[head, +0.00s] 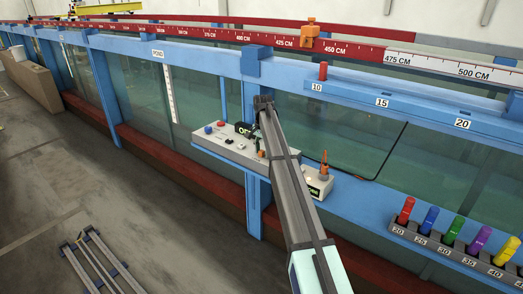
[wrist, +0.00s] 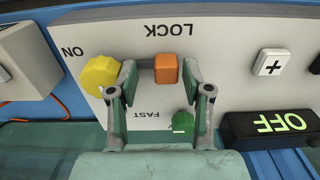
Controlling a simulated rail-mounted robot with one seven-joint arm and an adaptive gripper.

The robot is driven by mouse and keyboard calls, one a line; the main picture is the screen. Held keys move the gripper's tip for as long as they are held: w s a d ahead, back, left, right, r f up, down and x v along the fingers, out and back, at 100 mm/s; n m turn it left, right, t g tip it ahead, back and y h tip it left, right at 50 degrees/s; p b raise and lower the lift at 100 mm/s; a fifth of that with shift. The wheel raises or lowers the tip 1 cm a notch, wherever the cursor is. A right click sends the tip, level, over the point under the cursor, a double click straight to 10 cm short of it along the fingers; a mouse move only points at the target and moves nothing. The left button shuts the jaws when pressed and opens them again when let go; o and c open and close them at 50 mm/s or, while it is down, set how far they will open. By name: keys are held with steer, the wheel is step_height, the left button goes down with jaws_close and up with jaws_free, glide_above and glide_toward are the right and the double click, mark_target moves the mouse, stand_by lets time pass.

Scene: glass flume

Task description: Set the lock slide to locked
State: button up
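The lock slide is an orange block (wrist: 166,68) on a pale control panel (wrist: 225,22). In the wrist view it sits beside the word LOCK, which reads upside down, and a short grey slot shows to its left. My gripper (wrist: 159,73) is open, with one finger on each side of the orange block. The right finger is very close to the block; I cannot tell whether they touch. A clear gap lies between the block and the left finger. In the head view the control panel (head: 228,146) is on the blue flume frame, and my arm hides part of it.
A yellow knob (wrist: 101,76) marked ON is right beside my left finger. A green knob (wrist: 184,121) near FAST is by the right finger. A grey box (wrist: 25,55) is at left.

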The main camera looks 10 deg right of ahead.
mark_target(263, 151)
steer(key=shift+r, duration=0.1)
step_height(263, 151, up, 12)
stand_by(0.7)
